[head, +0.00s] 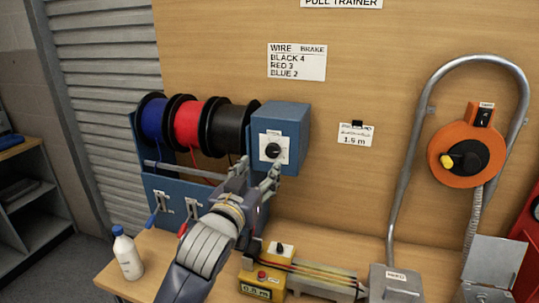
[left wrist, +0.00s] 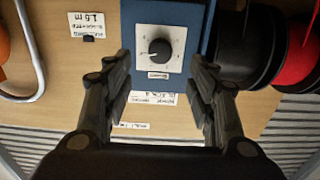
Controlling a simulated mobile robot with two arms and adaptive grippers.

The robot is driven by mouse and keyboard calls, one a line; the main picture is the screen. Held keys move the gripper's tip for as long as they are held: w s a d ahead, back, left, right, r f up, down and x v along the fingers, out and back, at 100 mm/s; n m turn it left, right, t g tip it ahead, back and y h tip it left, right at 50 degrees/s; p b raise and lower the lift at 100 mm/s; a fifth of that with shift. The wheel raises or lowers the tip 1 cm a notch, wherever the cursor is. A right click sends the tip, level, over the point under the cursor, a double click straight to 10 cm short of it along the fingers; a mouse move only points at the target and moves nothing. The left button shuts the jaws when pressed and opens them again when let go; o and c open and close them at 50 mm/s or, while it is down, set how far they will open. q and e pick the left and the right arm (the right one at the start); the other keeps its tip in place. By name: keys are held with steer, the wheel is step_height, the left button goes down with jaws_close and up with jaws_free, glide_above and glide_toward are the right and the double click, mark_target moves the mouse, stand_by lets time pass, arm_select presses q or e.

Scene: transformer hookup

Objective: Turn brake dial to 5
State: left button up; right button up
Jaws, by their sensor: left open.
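The brake dial (head: 273,150) is a round black knob on a white plate, on the front of a blue box (head: 292,118) to the right of the wire spools. In the left wrist view the dial (left wrist: 160,49) appears upside down with a white pointer mark; its scale numbers are too small to read. My left gripper (head: 260,170) is open just in front of and below the dial. In the left wrist view its two fingers (left wrist: 161,68) stand on either side of the plate, with nothing between them; contact with the knob is not visible. My right gripper is not in view.
Blue (head: 154,118), red (head: 188,124) and black (head: 229,128) wire spools hang left of the box. A wall sign (head: 297,62) reads black 4, red 3, blue 2. A white bottle (head: 126,254) and a yellow device (head: 262,281) stand on the bench.

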mark_target(272, 153)
arm_select(q)
steer(key=p+x, duration=0.1)
steer(key=x, duration=0.7)
steer(key=shift+w+f+p, duration=0.1)
steer(key=shift+w+p, duration=0.1)
steer(key=shift+p, duration=0.15)
steer(key=c, duration=1)
steer(key=shift+c, duration=0.2)
